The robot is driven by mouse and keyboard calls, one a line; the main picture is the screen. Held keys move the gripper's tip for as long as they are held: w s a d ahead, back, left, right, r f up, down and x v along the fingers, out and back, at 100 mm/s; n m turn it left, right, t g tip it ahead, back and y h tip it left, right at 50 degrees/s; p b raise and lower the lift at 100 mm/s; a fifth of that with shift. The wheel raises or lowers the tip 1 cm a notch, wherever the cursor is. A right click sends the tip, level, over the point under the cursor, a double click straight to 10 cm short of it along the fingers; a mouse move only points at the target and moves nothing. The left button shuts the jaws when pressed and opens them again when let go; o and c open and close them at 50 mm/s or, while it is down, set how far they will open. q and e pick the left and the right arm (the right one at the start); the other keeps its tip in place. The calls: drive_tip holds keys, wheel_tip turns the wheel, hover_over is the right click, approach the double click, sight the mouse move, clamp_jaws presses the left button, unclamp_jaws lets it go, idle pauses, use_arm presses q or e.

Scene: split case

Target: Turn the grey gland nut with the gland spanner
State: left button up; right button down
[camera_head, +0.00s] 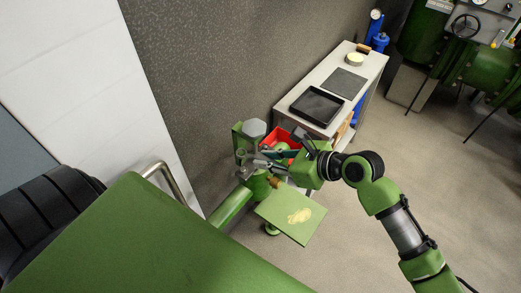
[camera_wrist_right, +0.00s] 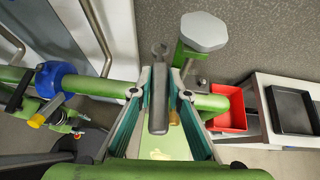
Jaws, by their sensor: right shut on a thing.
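My right gripper (camera_head: 272,156) is shut on the grey gland spanner (camera_wrist_right: 158,104). In the right wrist view the spanner's dark handle lies between the two fingers (camera_wrist_right: 160,98), and its forked head points away from them. A large grey hexagonal piece (camera_wrist_right: 203,30) stands on a green bracket to the right of the spanner head; it also shows in the head view (camera_head: 254,128). The spanner head appears apart from it in the wrist view. I cannot tell for sure whether this piece is the gland nut.
A green pipe (camera_wrist_right: 208,102) runs behind the fingers. A red tray (camera_wrist_right: 226,108) is close by on the right. A grey bench (camera_head: 330,65) carries a black tray (camera_head: 317,106) and a dark mat (camera_head: 345,82). A green plate (camera_head: 290,214) is below the gripper. Floor on the right is clear.

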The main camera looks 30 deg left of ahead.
use_arm(q)
drive_tip(key=shift+w+d+r, duration=0.1)
drive_tip(key=shift+w+d, duration=0.1)
drive_tip(key=shift+d, duration=0.1)
use_arm(e)
drive_tip(key=shift+d+r, duration=0.1)
drive_tip(key=shift+r+p, duration=0.2)
drive_tip(key=shift+p, duration=0.65)
drive_tip(key=shift+f, duration=0.25)
drive_tip(key=shift+f+b, duration=0.3)
drive_tip(key=shift+f, duration=0.45)
use_arm(q)
drive_tip(key=shift+a+f+b, duration=0.2)
drive_tip(key=shift+f+b, duration=0.1)
drive_tip(key=shift+b, duration=0.5)
use_arm(e)
wheel_tip(320, 180, down, 4)
drive_tip(key=shift+f, duration=0.15)
use_arm(q)
drive_tip(key=shift+s, duration=0.1)
use_arm(e)
drive_tip(key=shift+f, duration=0.3)
drive_tip(key=shift+f, duration=0.5)
drive_tip(key=shift+f, duration=0.5)
idle(1.7)
